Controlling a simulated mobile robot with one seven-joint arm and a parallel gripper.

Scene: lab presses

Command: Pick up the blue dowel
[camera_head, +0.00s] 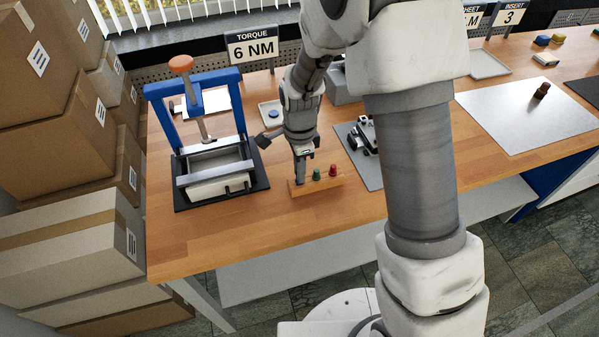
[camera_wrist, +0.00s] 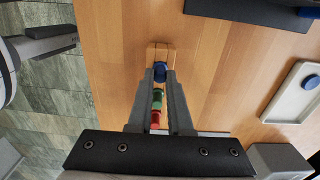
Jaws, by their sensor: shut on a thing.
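The blue dowel (camera_wrist: 160,72) is between the two fingertips of my gripper (camera_wrist: 160,80), which is shut on it. It is at one end of a small wooden rack (camera_wrist: 160,49). I cannot tell whether it still sits in its hole. In the head view my gripper (camera_head: 300,178) points down at the left end of the rack (camera_head: 325,186) and hides the blue dowel. A green dowel (camera_head: 317,174) and a red dowel (camera_head: 333,170) stand in the same rack. In the wrist view the green (camera_wrist: 158,97) and red (camera_wrist: 155,118) ones show between my fingers.
A blue-framed press (camera_head: 191,100) stands left of the rack. A small tray (camera_head: 264,108) with a blue round piece (camera_head: 273,113) lies behind. A grey mat (camera_head: 366,170) with a dark device is to the right. The wooden tabletop (camera_head: 240,225) in front is clear.

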